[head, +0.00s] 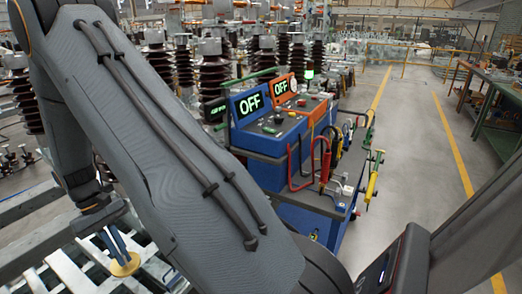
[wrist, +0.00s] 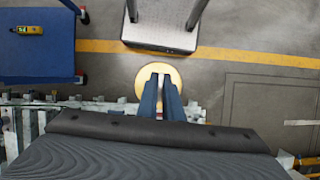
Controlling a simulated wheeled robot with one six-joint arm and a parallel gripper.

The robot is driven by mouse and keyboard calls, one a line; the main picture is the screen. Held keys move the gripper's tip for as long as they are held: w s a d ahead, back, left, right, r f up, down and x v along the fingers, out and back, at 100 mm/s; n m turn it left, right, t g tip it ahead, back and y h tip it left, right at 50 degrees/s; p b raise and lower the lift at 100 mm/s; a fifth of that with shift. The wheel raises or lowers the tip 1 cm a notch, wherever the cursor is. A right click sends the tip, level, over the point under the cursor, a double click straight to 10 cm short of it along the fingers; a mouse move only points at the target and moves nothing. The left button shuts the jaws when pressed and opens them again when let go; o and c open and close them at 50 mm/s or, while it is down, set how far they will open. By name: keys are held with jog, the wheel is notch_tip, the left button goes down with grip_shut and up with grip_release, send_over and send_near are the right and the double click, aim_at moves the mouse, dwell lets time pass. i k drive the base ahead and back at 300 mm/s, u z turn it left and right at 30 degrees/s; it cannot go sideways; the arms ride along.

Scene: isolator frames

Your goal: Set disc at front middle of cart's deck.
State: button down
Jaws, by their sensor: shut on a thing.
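A flat yellow disc (head: 125,268) is in my gripper (head: 119,252) at the lower left of the head view. In the wrist view the disc (wrist: 143,82) shows around the fingertips of my gripper (wrist: 159,76), which is shut on it. The disc is held above the floor and frames. A wheeled platform with a grey textured top (wrist: 160,35) lies just beyond the disc in the wrist view. Its visible deck is bare and its far part is cut off. I cannot tell whether this is the cart of the task.
A blue wheeled cart (head: 310,215) with OFF displays, cables and probes stands mid-picture in the head view. A blue-sided unit (wrist: 38,60) bearing a yellow device (wrist: 29,30) is at upper left in the wrist view. Pale metal frames (head: 50,235) lie below my arm.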

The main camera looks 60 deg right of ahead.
aim_at(353, 161)
jog(key=u, duration=1.7)
jog(key=k, duration=2.55)
jog(key=z, duration=2.75)
jog(key=i, duration=0.5)
